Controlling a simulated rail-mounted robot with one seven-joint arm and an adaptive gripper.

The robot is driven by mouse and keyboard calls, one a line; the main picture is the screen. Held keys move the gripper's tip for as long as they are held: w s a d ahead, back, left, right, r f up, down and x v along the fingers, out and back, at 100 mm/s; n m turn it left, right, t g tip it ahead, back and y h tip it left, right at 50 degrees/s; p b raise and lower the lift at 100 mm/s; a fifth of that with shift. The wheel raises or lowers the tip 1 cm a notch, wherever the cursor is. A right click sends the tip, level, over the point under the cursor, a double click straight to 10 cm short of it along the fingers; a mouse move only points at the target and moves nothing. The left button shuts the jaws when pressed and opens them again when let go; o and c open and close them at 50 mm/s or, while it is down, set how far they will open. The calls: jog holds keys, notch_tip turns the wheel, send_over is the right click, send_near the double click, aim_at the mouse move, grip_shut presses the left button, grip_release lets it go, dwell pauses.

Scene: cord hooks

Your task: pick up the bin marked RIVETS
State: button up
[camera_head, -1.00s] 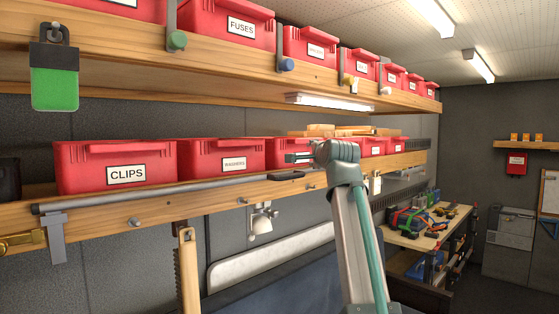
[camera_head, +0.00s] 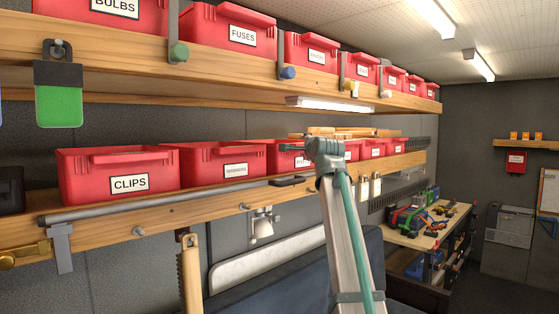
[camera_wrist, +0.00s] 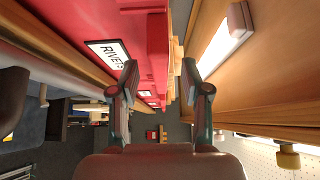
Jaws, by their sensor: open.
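The red RIVETS bin (camera_wrist: 88,18) fills the upper left of the wrist view, its white label (camera_wrist: 105,53) readable sideways. Its projecting front lip (camera_wrist: 157,48) shows between my two fingertips. My gripper (camera_wrist: 160,68) is open, one finger on each side of that lip; I cannot tell whether either touches it. In the head view a red bin (camera_head: 276,160), third from the left on the lower shelf, is partly hidden behind my gripper (camera_head: 285,147), and its label is mostly covered.
The CLIPS bin (camera_head: 90,185) and another red bin (camera_head: 205,172) stand to the left, and several more to the right. The upper shelf (camera_head: 240,62) with a lamp (camera_head: 330,102) is above. A grey rail (camera_head: 150,205) runs along the lower shelf front.

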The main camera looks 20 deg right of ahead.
jog(key=shift+w+d, duration=0.2)
jog(key=shift+w, duration=0.95)
jog(key=shift+s, duration=0.1)
jog(key=shift+c, duration=0.2)
grip_shut()
jog(key=shift+r, duration=0.1)
